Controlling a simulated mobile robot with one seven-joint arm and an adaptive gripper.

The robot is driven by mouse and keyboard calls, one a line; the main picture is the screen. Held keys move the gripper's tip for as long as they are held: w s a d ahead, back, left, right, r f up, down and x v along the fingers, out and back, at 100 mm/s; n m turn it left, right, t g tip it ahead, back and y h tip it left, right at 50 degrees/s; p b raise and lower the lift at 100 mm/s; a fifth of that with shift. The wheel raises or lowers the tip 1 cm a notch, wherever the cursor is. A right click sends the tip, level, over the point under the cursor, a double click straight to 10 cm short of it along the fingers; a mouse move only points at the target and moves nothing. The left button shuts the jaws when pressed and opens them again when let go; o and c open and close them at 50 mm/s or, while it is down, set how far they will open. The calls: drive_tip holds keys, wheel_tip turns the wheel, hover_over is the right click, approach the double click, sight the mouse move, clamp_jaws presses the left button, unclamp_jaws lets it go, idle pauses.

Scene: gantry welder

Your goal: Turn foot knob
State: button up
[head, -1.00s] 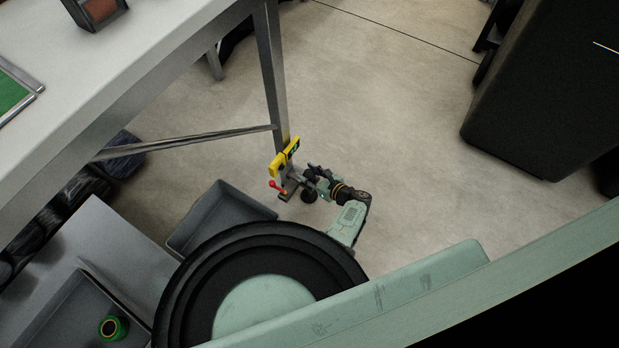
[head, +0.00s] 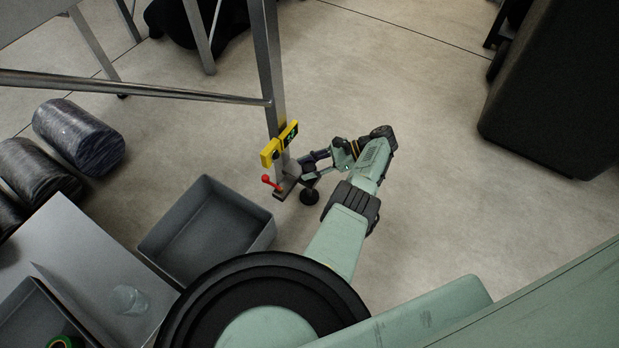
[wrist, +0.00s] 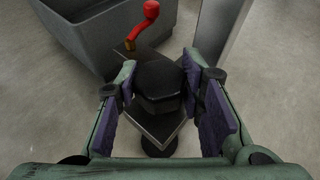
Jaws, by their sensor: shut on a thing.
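The dark foot knob (wrist: 158,82) fills the space between my gripper's (wrist: 160,92) fingers in the wrist view. It sits over a metal foot plate (wrist: 160,132) at the bottom of the table leg. My gripper (head: 312,164) reaches the foot from the right in the head view, with its purple-padded fingers on either side of the knob, shut on it. The round black foot pad (head: 309,197) shows below on the floor. In the head view the knob is small and partly covered by the fingers.
A red-tipped lever (head: 268,181) is beside the foot, and a yellow level-like device (head: 280,144) is on the table leg (head: 267,60). A grey bin (head: 205,225) stands to the left. Open floor (head: 430,130) lies to the right.

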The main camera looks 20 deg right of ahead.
drive_tip(key=shift+w+f+n+g+b, duration=0.15)
drive_tip(key=shift+f+n+g+b, duration=0.05)
drive_tip(key=shift+n+g+b, duration=0.55)
drive_tip(key=shift+o, duration=0.2)
drive_tip(key=shift+w+a+n+g+b, duration=0.1)
drive_tip(key=shift+a+n+g+b, duration=0.2)
drive_tip(key=shift+g+b, duration=0.5)
drive_tip(key=shift+w+r+n, duration=0.1)
drive_tip(key=shift+r+n, duration=0.15)
drive_tip(key=shift+r, duration=0.1)
drive_tip(key=shift+c, duration=0.2)
drive_tip(key=shift+t, duration=0.25)
drive_tip(key=shift+o, duration=0.2)
drive_tip(key=shift+w+r, duration=0.15)
drive_tip(key=o, duration=1.1)
drive_tip(key=shift+s, duration=0.25)
